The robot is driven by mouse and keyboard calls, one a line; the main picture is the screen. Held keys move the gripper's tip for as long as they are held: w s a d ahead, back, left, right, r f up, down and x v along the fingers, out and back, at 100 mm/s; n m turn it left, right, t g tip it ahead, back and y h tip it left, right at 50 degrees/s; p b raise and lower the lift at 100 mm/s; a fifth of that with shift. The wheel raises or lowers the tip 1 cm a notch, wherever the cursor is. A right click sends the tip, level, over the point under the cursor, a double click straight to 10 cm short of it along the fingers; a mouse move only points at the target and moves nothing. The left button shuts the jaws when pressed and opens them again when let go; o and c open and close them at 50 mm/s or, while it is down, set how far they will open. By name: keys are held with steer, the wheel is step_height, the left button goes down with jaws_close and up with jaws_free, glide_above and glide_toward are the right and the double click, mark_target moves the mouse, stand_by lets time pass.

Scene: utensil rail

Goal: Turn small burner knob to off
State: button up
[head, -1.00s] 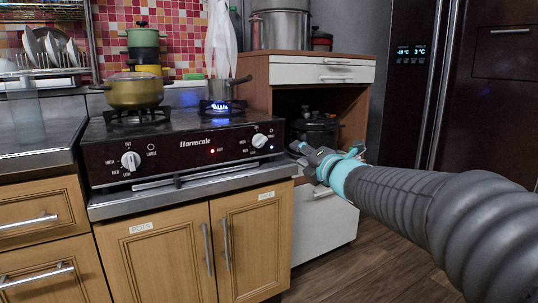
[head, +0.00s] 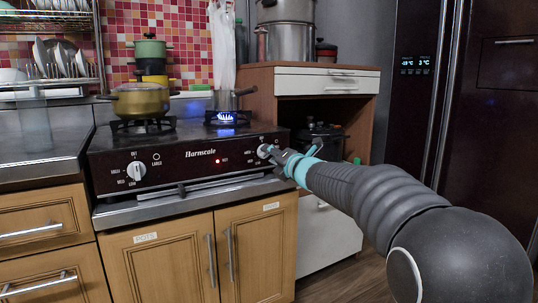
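The small burner knob (head: 264,151) is a round white knob at the right end of the dark stove front (head: 190,166). My gripper (head: 272,154) is right at this knob and partly covers it. I cannot tell whether the fingers are closed around it or only beside it. A blue flame (head: 226,116) burns on the right burner, with a small pan (head: 228,100) above it. The large burner knob (head: 136,171) is white and sits at the left of the stove front. A red light shows in the middle of the panel.
A gold pot (head: 141,101) stands on the left burner. A metal rail (head: 200,187) runs along the stove's lower front. A wooden cabinet (head: 262,84) with a dark pot (head: 318,138) inside stands at the right. Floor is open at the lower right.

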steer(key=shift+w+a, duration=0.4)
steer(key=shift+w, duration=0.2)
jaws_close()
steer(key=shift+m+p, duration=6.8)
steer(key=shift+m, duration=5.6)
steer(key=shift+s, duration=0.1)
